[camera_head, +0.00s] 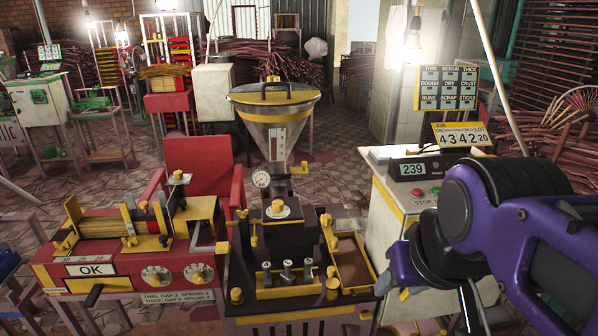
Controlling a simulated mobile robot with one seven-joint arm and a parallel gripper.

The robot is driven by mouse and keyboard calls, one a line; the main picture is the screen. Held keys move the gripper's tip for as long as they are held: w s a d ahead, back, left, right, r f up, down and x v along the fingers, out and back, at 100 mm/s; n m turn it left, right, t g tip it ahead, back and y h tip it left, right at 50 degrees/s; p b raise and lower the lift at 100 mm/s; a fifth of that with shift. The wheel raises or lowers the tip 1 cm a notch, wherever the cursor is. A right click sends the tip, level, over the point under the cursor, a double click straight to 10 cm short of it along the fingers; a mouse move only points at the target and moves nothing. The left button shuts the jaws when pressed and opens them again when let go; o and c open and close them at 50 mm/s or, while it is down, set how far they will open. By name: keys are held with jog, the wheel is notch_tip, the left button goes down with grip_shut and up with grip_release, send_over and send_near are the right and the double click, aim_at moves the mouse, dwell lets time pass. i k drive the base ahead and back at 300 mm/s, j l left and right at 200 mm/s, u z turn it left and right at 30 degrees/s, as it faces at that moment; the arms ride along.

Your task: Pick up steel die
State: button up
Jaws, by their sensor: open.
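Several small steel pieces stand in a row in a yellow-fronted rack on the dark extruder bench (283,215): a left one (267,276), a middle one (287,270) and a right one (308,269). They look like dies, but I cannot tell their differences at this size. My gripper (430,298) is at the lower right, at the end of my purple and black arm. It is open, with nothing visible in it. It is to the right of the rack and apart from it. My arm hides part of its fingers.
A clear hopper (274,110) rises above the bench. A wooden tray (352,262) lies right of the rack. A red roller machine (130,245) stands left. A white cabinet (392,200) with a display reading 239 stands behind my gripper. A red chair (200,165) is behind.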

aim_at(267, 278)
jog(key=l+u, duration=0.2)
jog(key=i, duration=0.55)
jog(key=k+l+u, duration=0.25)
jog(key=l, duration=0.25)
jog(key=k+l+u, duration=0.35)
jog(key=u, duration=0.5)
jog(key=i+j+z, duration=0.2)
jog(key=i+j, duration=0.15)
jog(key=i+j+z, duration=0.15)
jog(key=i+j, duration=0.2)
jog(key=j, duration=0.25)
